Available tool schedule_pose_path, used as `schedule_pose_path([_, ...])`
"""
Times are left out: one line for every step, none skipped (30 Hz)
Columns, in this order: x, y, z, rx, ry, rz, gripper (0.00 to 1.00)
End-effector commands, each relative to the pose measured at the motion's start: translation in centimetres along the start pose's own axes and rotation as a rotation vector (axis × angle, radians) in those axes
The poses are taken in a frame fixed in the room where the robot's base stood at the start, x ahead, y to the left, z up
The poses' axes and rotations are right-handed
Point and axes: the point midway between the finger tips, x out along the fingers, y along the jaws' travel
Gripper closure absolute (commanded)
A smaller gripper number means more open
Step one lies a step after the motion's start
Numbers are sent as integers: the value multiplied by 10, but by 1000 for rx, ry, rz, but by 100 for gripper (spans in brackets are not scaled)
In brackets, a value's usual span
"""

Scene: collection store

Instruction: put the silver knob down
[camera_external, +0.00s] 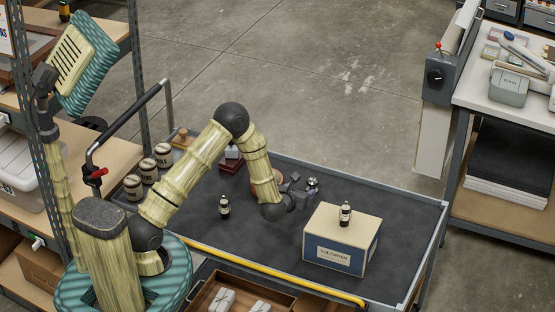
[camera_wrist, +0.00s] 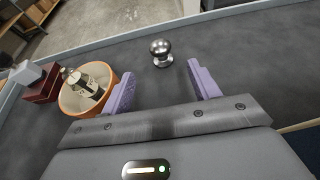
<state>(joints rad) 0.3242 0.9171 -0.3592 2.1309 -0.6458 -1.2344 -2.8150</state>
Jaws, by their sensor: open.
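The silver knob (camera_wrist: 161,52), a shiny round ball on a short base, stands upright on the dark cart top (camera_wrist: 240,45) in the wrist view. My gripper (camera_wrist: 163,80) is open, with its two purple fingers apart. The knob is just beyond the fingertips, in line with the gap, and no finger appears to touch it. In the external view the knob (camera_external: 312,183) is small, right beside my gripper (camera_external: 301,187), which is low over the cart top.

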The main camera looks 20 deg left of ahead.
Motion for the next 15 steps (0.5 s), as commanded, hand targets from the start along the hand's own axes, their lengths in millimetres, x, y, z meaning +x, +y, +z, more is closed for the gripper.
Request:
schedule_pose_path([0, 0, 0, 0, 0, 0, 39])
schedule_pose_path([0, 0, 0, 0, 0, 0, 39])
schedule_pose_path([0, 0, 0, 0, 0, 0, 39])
schedule_pose_path([0, 0, 0, 0, 0, 0, 39])
schedule_pose_path([0, 1, 0, 0, 0, 1, 39])
schedule_pose_path([0, 1, 0, 0, 0, 1, 39])
schedule_pose_path([0, 1, 0, 0, 0, 2, 39])
schedule_pose_path([0, 1, 0, 3, 1, 1, 39])
schedule_pose_path([0, 1, 1, 13, 3, -2, 39])
schedule_pose_path([0, 2, 2, 27, 5, -5, 39])
schedule_pose_path([0, 2, 3, 46, 10, -9, 39])
schedule_pose_path([-1, 4, 6, 82, 16, -15, 39])
schedule_pose_path([-1, 6, 8, 118, 24, -23, 39])
schedule_pose_path([-2, 7, 11, 161, 32, -33, 39])
schedule_pose_path([-4, 10, 14, 229, 45, -48, 39])
